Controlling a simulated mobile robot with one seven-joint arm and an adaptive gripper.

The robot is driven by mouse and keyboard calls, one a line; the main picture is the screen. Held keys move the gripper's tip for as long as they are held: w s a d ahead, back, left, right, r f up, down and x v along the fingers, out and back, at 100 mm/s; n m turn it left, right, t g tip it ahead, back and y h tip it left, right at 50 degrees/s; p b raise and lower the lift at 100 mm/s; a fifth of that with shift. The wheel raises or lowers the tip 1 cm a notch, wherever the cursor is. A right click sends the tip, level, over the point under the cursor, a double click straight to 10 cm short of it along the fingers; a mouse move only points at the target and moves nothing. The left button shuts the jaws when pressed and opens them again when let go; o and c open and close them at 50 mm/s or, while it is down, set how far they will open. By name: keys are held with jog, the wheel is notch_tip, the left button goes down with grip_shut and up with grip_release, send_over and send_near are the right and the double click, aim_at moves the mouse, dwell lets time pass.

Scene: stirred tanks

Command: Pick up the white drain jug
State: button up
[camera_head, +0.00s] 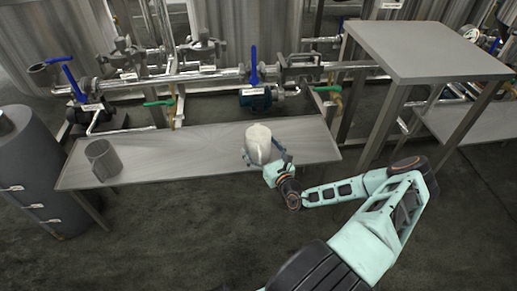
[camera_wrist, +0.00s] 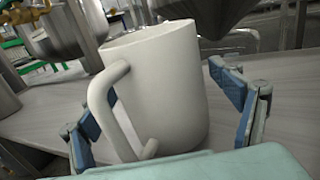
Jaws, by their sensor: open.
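The white drain jug (camera_head: 258,143) stands on the low grey bench in the head view. In the wrist view the jug (camera_wrist: 168,85) fills the middle, with its handle facing the camera and to the left. My gripper (camera_head: 266,160) is at the jug, its fingers on either side of it. In the wrist view the open gripper (camera_wrist: 160,112) shows one blue-padded finger left of the jug and one right of it. A gap shows between the right finger and the jug. The left finger is partly behind the handle, and I cannot tell whether it touches.
The low bench (camera_head: 205,150) is mostly bare, with a grey cup (camera_head: 103,160) at its left end. Pipes with blue-handled valves (camera_head: 254,75) run behind it. A higher grey table (camera_head: 425,52) stands to the right, and a grey cylinder (camera_head: 35,170) to the left.

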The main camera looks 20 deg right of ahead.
jog(key=shift+c, duration=0.6)
jog(key=c, duration=1.2)
jog(key=shift+r, duration=0.2)
